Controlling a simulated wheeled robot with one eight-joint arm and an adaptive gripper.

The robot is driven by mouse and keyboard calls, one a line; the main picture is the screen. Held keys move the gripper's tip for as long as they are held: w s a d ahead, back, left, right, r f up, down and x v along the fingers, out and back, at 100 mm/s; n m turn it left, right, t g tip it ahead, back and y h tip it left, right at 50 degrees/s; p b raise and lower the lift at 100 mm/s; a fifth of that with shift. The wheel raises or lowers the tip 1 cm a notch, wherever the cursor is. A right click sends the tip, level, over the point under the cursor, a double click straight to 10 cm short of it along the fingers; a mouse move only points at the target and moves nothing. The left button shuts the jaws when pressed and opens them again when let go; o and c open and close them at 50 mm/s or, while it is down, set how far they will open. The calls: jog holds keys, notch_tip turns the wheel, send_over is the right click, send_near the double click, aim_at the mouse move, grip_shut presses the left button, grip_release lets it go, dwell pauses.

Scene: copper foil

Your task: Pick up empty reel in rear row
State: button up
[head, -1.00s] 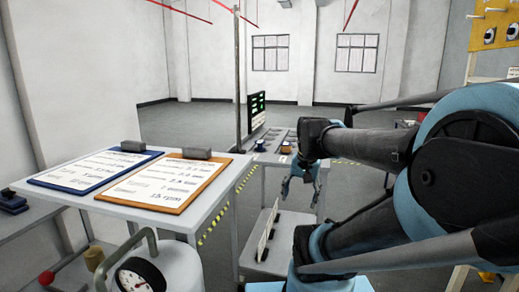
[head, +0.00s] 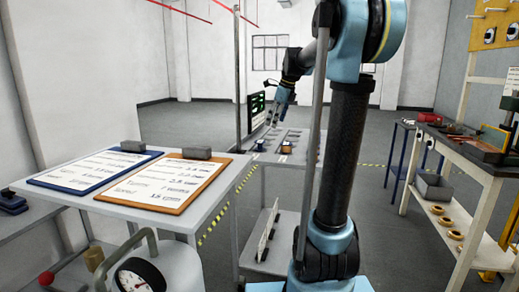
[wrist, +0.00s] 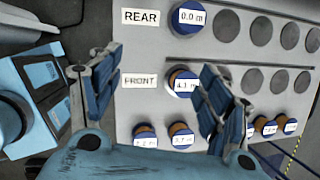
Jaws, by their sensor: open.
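The reel in the rear row (wrist: 189,18) carries a "0.0 m" label and sits in the row's first spot, beside the "REAR" sign (wrist: 140,17). The other rear spots in view are dark, empty round recesses. A copper-coloured reel (wrist: 182,80) sits by the "FRONT" sign (wrist: 139,80); its label is partly covered by a finger. My gripper (wrist: 160,72) is open and empty, its fingers spread above the panel, with the rear reel beyond the tips. In the head view my gripper (head: 275,114) hangs above the cart near the monitor.
Several labelled reels (wrist: 181,136) stand along the panel's near side. A monitor (head: 256,109) and a thin upright pole stand beside the cart. A table with two clipboards (head: 172,186) is at the left. A workbench (head: 464,150) stands at the right.

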jog(key=w+r+m, duration=0.2)
jog(key=w+m, duration=0.1)
jog(key=w, duration=0.3)
send_near(261, 141)
jog(key=shift+m, duration=0.3)
jog(key=x, duration=0.5)
jog(key=shift+s+d+f, duration=0.15)
jog(key=shift+s+f, duration=0.1)
jog(key=shift+f, duration=0.05)
jog(key=shift+a+x, duration=0.15)
jog(key=shift+x, duration=1.15)
jog(key=shift+a+x, duration=0.2)
jog(key=shift+x, duration=1.05)
jog(key=c, duration=1.1)
